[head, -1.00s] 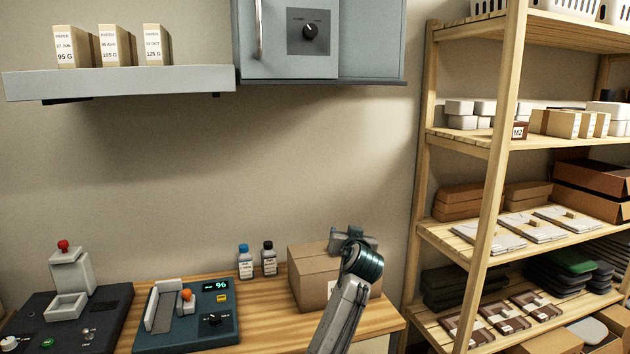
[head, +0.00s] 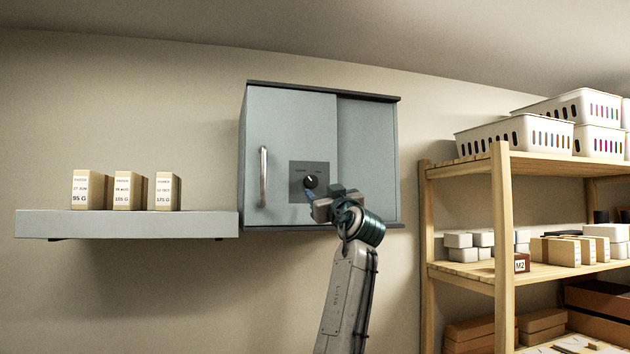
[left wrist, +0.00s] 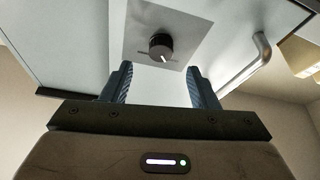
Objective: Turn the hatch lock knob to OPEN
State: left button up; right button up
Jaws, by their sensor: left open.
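The hatch lock knob (head: 310,181) is a small round black knob with a white mark on a grey square plate (head: 322,168), on the front of the blue-grey wall cabinet (head: 368,150). Lettering on the plate is too small to read. My left gripper (head: 318,199) is just below and in front of the knob. In the left wrist view the black knob (left wrist: 161,47) shows beyond and between the two open, empty fingers (left wrist: 158,84), not visibly gripped. A vertical metal handle (head: 263,177) is on the cabinet door, left of the knob. My right gripper is not in view.
A grey wall shelf (head: 130,225) with paper boxes (head: 127,191) sits left of the cabinet. A wooden rack (head: 500,240) with white baskets (head: 515,137) and boxes stands at the right. The wall below the cabinet is bare.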

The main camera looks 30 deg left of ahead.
aim_at(312, 183)
pick_arm(q)
jog(key=p+x, duration=0.2)
jog(key=x, duration=0.3)
jog(key=shift+s+r, duration=0.15)
jog(key=shift+r, duration=0.05)
jog(key=shift+w+a+r+p, duration=0.2)
jog(key=shift+w+a+p, duration=0.2)
jog(key=shift+a, duration=0.15)
jog(key=shift+w+a, duration=0.1)
jog(key=shift+w, duration=0.05)
jog(key=shift+f, duration=0.1)
jog(key=c, duration=1)
